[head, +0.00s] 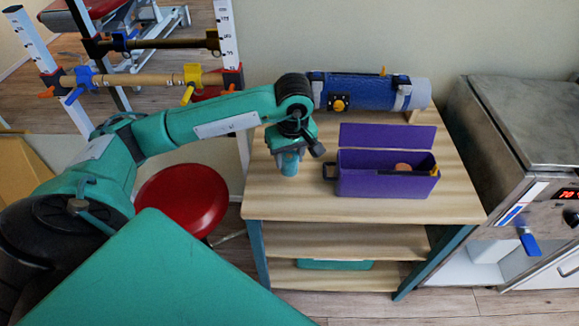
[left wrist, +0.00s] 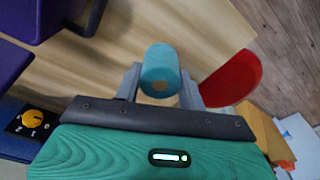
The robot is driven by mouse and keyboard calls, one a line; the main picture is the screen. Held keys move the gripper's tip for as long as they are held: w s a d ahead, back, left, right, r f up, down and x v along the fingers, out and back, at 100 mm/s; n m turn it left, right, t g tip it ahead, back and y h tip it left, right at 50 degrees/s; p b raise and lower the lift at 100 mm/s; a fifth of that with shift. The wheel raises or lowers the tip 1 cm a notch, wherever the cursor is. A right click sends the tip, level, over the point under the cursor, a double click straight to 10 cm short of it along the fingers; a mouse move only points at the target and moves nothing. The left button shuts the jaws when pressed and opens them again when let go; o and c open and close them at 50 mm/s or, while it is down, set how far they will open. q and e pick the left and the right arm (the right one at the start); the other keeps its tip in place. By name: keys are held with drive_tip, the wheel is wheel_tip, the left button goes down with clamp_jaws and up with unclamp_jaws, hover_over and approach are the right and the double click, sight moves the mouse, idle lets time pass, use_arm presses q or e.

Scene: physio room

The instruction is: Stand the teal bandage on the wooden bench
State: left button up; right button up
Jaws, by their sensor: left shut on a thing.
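The teal bandage (head: 289,166) is a small roll over the left part of the wooden bench (head: 270,205). In the left wrist view the bandage (left wrist: 161,66) sits between the two grey fingers, with its round end showing a tan core. My left gripper (head: 289,155) points down and is shut on the bandage, which looks upright. The bandage is at or just above the bench top; I cannot tell whether it touches. The bench top (left wrist: 105,45) also shows in the left wrist view. My right gripper is not in view.
An open purple box (head: 385,184) stands on the bench right of the bandage. A blue cylindrical device (head: 365,92) lies along the back. A red stool (head: 182,200) is left of the bench, and a steel cabinet (head: 530,120) is at right. The bench's front left is clear.

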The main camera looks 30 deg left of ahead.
sight(290, 167)
use_arm(q)
wheel_tip(290, 167, down, 4)
drive_tip(key=shift+f, duration=0.2)
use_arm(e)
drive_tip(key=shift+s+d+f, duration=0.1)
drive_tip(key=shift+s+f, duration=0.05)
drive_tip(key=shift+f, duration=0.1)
use_arm(q)
drive_tip(key=shift+f, duration=0.1)
drive_tip(key=o, duration=1)
drive_tip(key=shift+c, duration=0.2)
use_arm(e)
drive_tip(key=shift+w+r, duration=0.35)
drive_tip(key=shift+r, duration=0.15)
use_arm(q)
drive_tip(key=shift+r, duration=0.2)
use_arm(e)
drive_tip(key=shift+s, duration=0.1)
